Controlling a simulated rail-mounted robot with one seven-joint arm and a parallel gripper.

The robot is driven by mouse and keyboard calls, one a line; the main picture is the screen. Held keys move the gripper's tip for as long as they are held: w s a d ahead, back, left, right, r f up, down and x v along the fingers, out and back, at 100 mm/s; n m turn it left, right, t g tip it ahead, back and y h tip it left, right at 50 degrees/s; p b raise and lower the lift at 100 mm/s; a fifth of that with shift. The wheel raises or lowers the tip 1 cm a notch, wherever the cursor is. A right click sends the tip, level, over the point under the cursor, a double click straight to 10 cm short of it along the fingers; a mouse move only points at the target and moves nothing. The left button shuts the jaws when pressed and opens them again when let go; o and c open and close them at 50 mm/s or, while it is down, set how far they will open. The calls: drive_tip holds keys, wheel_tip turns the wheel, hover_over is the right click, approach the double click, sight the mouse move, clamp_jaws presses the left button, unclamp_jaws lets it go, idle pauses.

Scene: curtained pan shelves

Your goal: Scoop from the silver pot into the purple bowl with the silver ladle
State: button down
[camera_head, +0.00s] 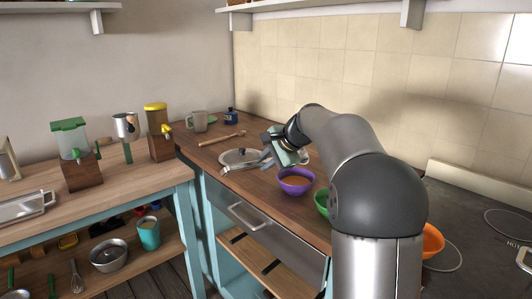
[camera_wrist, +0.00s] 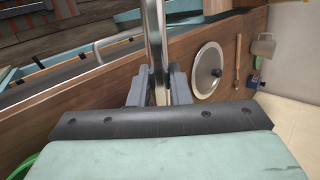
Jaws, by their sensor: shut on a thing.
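My gripper (camera_head: 268,158) is over the wooden counter, behind and a little left of the purple bowl (camera_head: 296,191). In the wrist view my gripper (camera_wrist: 160,88) is shut on a flat silver handle (camera_wrist: 154,35), which looks like the silver ladle's. The ladle's scoop end is not clear in either view. The purple bowl sits upright on the counter with something orange-brown inside. I cannot make out the silver pot; my arm hides part of the counter. A round silver lid (camera_head: 236,153) with a dark knob lies flat on the counter, also in the wrist view (camera_wrist: 209,62).
A green bowl (camera_head: 320,204) and an orange bowl (camera_head: 433,241) stand near my arm. A wooden rolling pin (camera_head: 226,138), grey mug (camera_head: 197,122) and blue jar (camera_head: 231,117) are at the back. The tiled wall (camera_head: 300,70) bounds the counter behind.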

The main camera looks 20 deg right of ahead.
drive_tip(key=shift+r+g+p, duration=0.35)
drive_tip(key=shift+g+p, duration=0.25)
drive_tip(key=shift+p, duration=1.45)
drive_tip(key=shift+f+h+p, duration=0.25)
drive_tip(key=shift+h+p, duration=0.05)
drive_tip(key=shift+w+r+g+p, duration=0.1)
drive_tip(key=shift+r+g+p, duration=0.25)
drive_tip(key=shift+p, duration=1.45)
drive_tip(key=g+p, duration=0.1)
drive_tip(key=p, duration=0.2)
drive_tip(key=g+h+p, duration=0.1)
drive_tip(key=p, duration=0.3)
drive_tip(key=g+p, duration=0.1)
drive_tip(key=p, duration=0.2)
drive_tip(key=shift+w+a+r+p, duration=0.1)
drive_tip(key=shift+w+r+p, duration=0.15)
drive_tip(key=shift+r+p, duration=0.15)
